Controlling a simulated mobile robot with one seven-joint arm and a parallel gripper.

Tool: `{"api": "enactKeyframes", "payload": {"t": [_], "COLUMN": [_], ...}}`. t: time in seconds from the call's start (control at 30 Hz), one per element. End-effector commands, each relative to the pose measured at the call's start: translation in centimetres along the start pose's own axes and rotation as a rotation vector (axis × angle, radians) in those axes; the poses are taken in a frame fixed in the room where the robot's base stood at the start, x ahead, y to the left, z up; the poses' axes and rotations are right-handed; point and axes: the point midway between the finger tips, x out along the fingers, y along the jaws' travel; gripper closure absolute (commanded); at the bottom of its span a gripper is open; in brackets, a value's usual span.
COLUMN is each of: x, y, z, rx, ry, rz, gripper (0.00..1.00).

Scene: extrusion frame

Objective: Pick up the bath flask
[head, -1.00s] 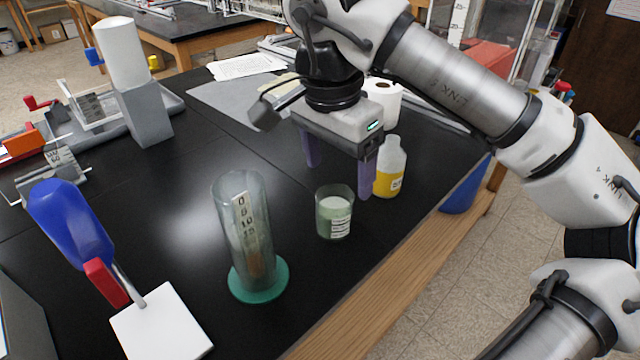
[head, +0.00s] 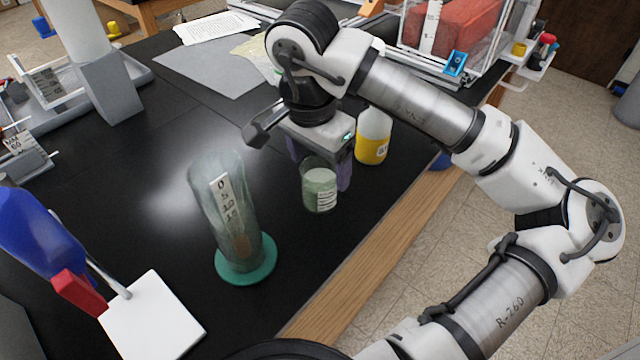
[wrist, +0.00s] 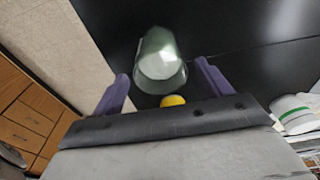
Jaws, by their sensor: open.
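No label I can read marks a bath flask. A small glass jar (head: 320,190) with pale green contents and a printed label stands upright on the black bench. It also shows in the wrist view (wrist: 160,58), ahead of and between my fingers. My gripper (head: 318,168) is open and empty, low over the bench just behind the jar; the jar partly hides one purple finger. I cannot tell whether the fingers touch it. A clear bottle with yellow liquid (head: 373,145) stands behind my gripper, to the right.
A tall glass cylinder with a scale (head: 228,215) stands on a green base (head: 246,262) left of the jar. A white plate stand (head: 150,318) and blue object (head: 35,235) are at front left. The bench's wooden edge (head: 350,270) runs close on the right.

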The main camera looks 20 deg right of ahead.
Motion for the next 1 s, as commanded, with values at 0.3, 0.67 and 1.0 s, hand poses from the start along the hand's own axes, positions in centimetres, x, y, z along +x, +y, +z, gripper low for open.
{"api": "enactKeyframes", "payload": {"t": [0.3, 0.67, 1.0], "x": [4.1, 4.6, 4.5], "y": [0.1, 0.0, 0.0], "z": [0.0, 0.0, 0.0], "rx": [0.001, 0.0, 0.0], "ry": [-0.003, 0.0, 0.0], "rz": [0.001, 0.0, 0.0], "gripper": [0.23, 0.33, 0.72]}}
